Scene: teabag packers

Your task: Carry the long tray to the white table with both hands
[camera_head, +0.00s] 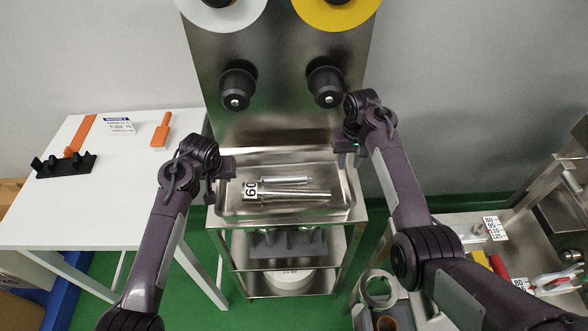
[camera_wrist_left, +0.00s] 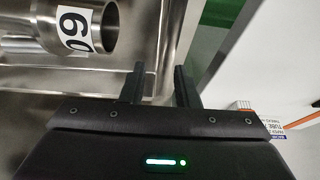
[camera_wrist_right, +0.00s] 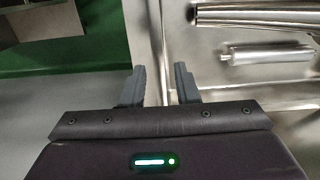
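The long metal tray (camera_head: 290,211) lies on the top shelf of the steel cart. It holds metal tubes (camera_head: 288,191), one with a white label reading 60. My left gripper (camera_head: 216,186) is at the tray's left end; in the left wrist view its fingers (camera_wrist_left: 160,85) stand apart, one on each side of the rim. My right gripper (camera_head: 347,156) is at the right end; in the right wrist view its fingers (camera_wrist_right: 160,85) also stand apart astride the rim. Contact with the rim cannot be told. The white table (camera_head: 110,210) stands at the left.
On the white table are a black rack (camera_head: 64,165), an orange brush (camera_head: 161,131), an orange strip and a small label card. The steel machine (camera_head: 280,110) stands behind the tray. A steel table (camera_head: 520,240) with tools is at the right. The table's front middle is clear.

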